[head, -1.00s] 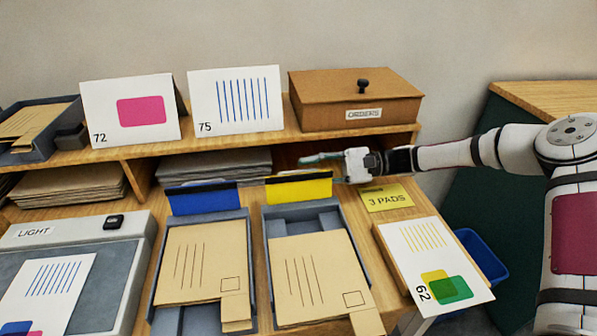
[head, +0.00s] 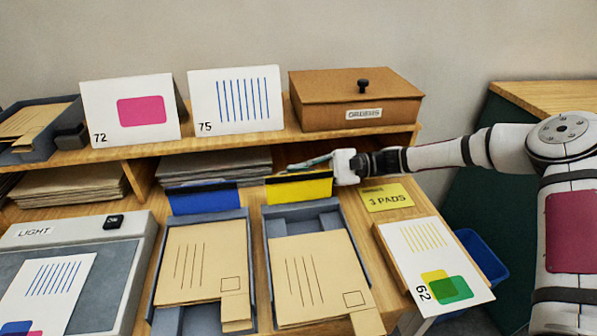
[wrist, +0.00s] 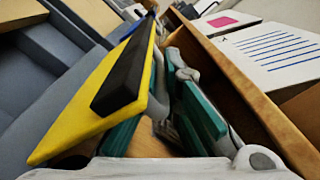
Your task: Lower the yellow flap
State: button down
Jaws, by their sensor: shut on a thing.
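The yellow flap (head: 299,188) stands upright at the back end of the right-hand grey tray (head: 271,230), with a black strip along its top edge. In the wrist view the yellow flap (wrist: 85,110) and its black strip run up beside my fingers. My gripper (head: 318,163) comes in from the right at the flap's top edge. It is shut on the flap, and its teal finger pads show in the wrist view (wrist: 165,105). The exact contact is partly hidden by the flap.
A blue flap (head: 203,198) stands close on the left. The shelf edge (head: 235,145) runs just behind the flap, with a brown box (head: 352,100) above. A yellow "3 PADS" card (head: 386,198) and a leaning card numbered 62 (head: 425,245) are at right.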

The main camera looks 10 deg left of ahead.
aim_at(302, 196)
jog(key=shift+r, duration=0.1)
jog(key=s+n+p, duration=0.1)
jog(key=n, duration=0.1)
jog(key=s+r+n+p, duration=0.1)
jog(key=n, duration=0.2)
jog(key=s+d+n+p, duration=0.1)
jog(key=s+n, duration=0.1)
jog(key=shift+d+r+n, duration=0.1)
jog(key=shift+r+n, duration=0.2)
jog(key=shift+r, duration=0.1)
jog(key=s+n, duration=0.1)
jog(key=s+n+p, duration=0.1)
jog(key=n, duration=0.1)
jog(key=shift+d+f+n, duration=0.2)
jog(key=shift+d+n, duration=0.1)
jog(key=shift+s+d+f+n+p, duration=0.1)
jog(key=shift+s+f+n+p, duration=0.2)
jog(key=shift+n, duration=0.4)
jog(key=shift+s+d+f+n, duration=0.1)
jog(key=shift+s+n, duration=0.35)
jog(key=shift+n, duration=0.25)
jog(key=shift+s+d+f+n+p, duration=0.1)
jog(key=shift+s+f+n+p, duration=0.2)
jog(key=shift+n, duration=0.4)
jog(key=shift+s, duration=0.1)
